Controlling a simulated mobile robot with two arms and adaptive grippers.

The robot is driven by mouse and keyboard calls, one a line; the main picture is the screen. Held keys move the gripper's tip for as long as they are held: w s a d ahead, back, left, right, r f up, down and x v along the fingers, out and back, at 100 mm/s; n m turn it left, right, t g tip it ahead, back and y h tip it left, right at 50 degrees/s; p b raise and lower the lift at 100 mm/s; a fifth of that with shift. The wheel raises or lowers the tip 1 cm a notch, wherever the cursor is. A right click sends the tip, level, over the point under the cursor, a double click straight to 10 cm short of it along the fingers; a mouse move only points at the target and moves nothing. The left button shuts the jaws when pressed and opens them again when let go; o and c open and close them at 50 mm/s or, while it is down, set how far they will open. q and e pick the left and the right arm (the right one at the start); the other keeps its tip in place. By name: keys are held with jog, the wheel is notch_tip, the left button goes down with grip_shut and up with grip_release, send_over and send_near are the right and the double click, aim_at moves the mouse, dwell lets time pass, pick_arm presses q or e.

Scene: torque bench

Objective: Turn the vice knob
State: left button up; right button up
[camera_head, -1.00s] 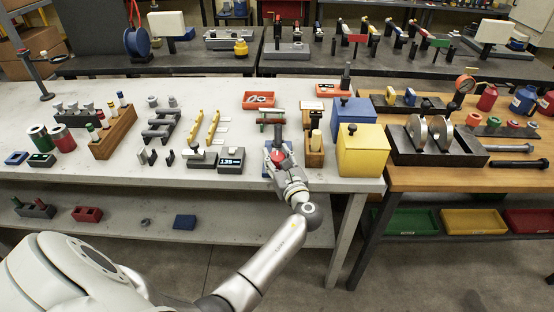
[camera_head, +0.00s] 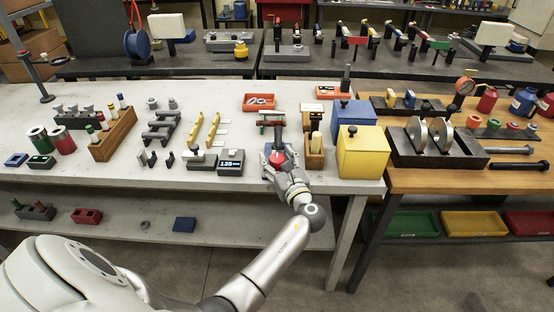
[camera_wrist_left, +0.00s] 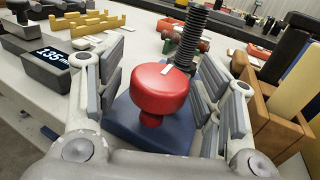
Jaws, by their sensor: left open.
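The red vice knob (camera_wrist_left: 160,88) has a small white mark on top and stands on a blue base (camera_wrist_left: 150,128) in the left wrist view. In the head view the knob (camera_head: 277,158) shows between the fingers at the bench's front edge. My left gripper (camera_wrist_left: 165,90) is open, with one finger on each side of the knob. Gaps show between the finger pads and the knob, more clearly on the left. The left gripper (camera_head: 279,160) partly hides the base in the head view. My right gripper is not in view.
A wooden block holder (camera_head: 314,155) is close on the right, with blue and yellow boxes (camera_head: 361,158) beyond. A dark threaded rod (camera_wrist_left: 190,40) rises just behind the knob.

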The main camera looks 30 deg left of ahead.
pick_arm(q)
jog(key=v, duration=1.2)
jog(key=s+d+f+n+g+h, duration=0.1)
jog(key=s+f+n+h, duration=0.2)
jog(key=f, duration=0.8)
jog(key=s+d+f+g+h, duration=0.25)
jog(key=s+f, duration=0.25)
jog(key=f, duration=0.7)
jog(key=s+d+f+n+h, duration=0.15)
jog(key=s+f+h, duration=0.25)
jog(key=f, duration=0.7)
jog(key=s+f+n+g+h, duration=0.1)
jog(key=s+f+n+g, duration=0.1)
jog(key=s+f+n, duration=0.4)
jog(key=s+f+n+g+h, duration=0.2)
jog(key=s+f+n, duration=0.4)
jog(key=s, duration=1)
jog(key=s+f+n+g+h, duration=0.2)
jog(key=s+f+n, duration=0.4)
jog(key=s, duration=0.6)
jog(key=shift+a+f, duration=0.2)
jog(key=shift+a, duration=0.15)
